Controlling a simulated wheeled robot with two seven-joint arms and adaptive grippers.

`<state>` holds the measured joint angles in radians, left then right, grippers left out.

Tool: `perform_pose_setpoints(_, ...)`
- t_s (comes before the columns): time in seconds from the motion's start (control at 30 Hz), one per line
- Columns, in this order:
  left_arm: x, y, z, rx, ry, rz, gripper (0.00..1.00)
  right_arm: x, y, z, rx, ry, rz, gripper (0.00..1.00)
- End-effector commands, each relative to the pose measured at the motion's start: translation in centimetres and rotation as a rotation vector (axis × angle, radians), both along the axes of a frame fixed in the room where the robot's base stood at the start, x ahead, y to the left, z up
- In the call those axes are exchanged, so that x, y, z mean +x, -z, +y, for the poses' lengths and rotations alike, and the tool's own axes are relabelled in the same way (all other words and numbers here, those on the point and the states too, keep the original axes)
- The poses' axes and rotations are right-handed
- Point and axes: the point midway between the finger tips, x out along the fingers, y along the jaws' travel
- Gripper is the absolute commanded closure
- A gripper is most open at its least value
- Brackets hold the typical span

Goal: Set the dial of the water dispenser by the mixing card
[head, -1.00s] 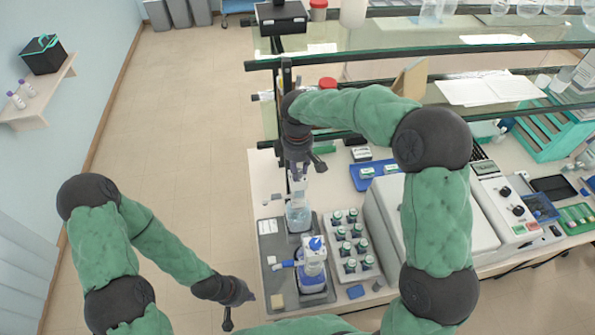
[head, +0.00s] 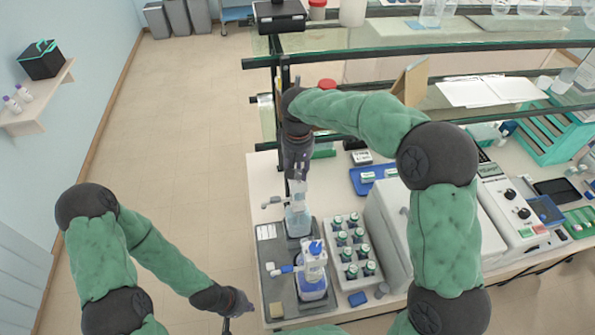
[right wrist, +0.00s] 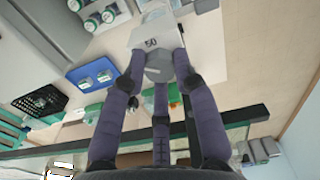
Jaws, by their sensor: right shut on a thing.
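A clear dispenser bottle with pale blue liquid (head: 298,222) stands upright on a grey tray (head: 270,262). My right gripper (head: 297,177) comes down over its white top from above. In the right wrist view, its dark fingers (right wrist: 158,72) are shut on the grey faceted dial (right wrist: 158,66), beside a face marked "50" (right wrist: 151,43). A second dispenser, with a blue top (head: 314,262), stands in front on the same tray. My left gripper (head: 236,310) hangs empty left of the bench's front edge.
A rack of green-capped bottles (head: 348,247) stands right of the dispensers. A large white instrument (head: 392,235) stands beyond it. A blue tray (head: 372,176) lies behind. Glass shelf edges (head: 420,95) run above the bench's back. The floor on the left is clear.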

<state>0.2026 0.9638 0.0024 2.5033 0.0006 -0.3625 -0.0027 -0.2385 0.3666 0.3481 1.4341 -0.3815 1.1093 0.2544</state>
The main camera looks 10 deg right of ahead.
Motion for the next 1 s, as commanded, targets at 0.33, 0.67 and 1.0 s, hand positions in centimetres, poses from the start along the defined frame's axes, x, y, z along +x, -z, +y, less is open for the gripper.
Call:
perform_pose_setpoints(0.33,0.0,0.49,0.0,0.0,0.0,0.0,1.0,0.05,0.04,-0.03,0.001,0.15,-0.001,1.0)
perform_pose_setpoints(0.67,0.0,0.54,0.0,0.0,0.0,0.0,1.0,0.03,0.03,-0.05,0.001,0.18,-0.001,1.0)
perform_pose_setpoints(1.0,0.0,0.54,0.0,0.0,0.0,0.0,1.0,0.02,0.02,-0.05,0.001,0.18,0.0,0.47)
